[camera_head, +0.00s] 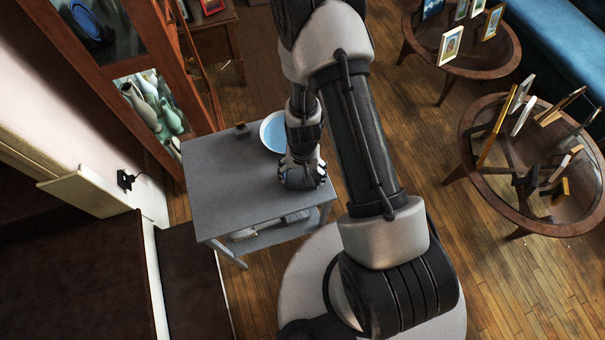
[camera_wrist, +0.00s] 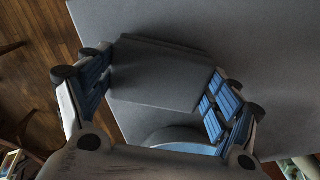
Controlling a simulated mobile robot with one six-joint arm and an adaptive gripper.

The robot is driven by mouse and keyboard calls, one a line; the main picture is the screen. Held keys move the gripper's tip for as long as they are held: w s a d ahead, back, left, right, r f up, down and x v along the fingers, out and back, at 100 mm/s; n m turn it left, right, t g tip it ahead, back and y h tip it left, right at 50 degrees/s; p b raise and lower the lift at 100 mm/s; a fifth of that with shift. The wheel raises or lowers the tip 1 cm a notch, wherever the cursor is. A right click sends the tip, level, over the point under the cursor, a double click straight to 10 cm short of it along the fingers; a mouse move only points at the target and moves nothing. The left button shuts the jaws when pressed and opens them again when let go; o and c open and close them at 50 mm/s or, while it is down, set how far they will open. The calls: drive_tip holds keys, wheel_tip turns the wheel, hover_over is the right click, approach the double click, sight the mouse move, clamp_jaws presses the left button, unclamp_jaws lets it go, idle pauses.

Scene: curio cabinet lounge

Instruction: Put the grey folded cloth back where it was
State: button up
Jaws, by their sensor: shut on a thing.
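The grey folded cloth (camera_wrist: 160,82) is a flat dark-grey slab between the blue-padded fingers of my gripper (camera_wrist: 160,62) in the wrist view. The fingers are shut on its two sides. It is over the grey table top (camera_wrist: 240,35), with a dark shadow along its far edge; I cannot tell whether it touches the surface. In the head view my gripper (camera_head: 303,180) points down over the right side of the grey table (camera_head: 220,170).
A light-blue bowl (camera_head: 271,132) stands on the table, close behind my gripper; its rim also shows in the wrist view (camera_wrist: 180,136). A small dark object (camera_head: 241,130) sits left of it. The table's left half is clear. A glass cabinet (camera_head: 150,75) stands behind.

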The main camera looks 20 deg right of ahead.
drive_tip(key=o, duration=1.3)
drive_tip(key=shift+f, duration=0.1)
wheel_tip(320, 180, up, 12)
drive_tip(key=p, duration=0.5)
wheel_tip(320, 180, up, 12)
drive_tip(key=n+t, duration=0.1)
hover_over(303, 176)
drive_tip(key=w, duration=0.2)
drive_tip(key=s+r+n+t, duration=0.1)
drive_tip(key=s+r, duration=0.3)
drive_tip(key=r, duration=0.7)
drive_tip(key=s+r+n+t, duration=0.1)
drive_tip(key=s+r, duration=0.7)
drive_tip(key=s+r+n+t, duration=0.1)
drive_tip(key=s+r, duration=0.3)
drive_tip(key=shift+s+r+n+t, duration=0.15)
drive_tip(key=shift+s+n+t, duration=0.15)
drive_tip(key=shift+s, duration=0.1)
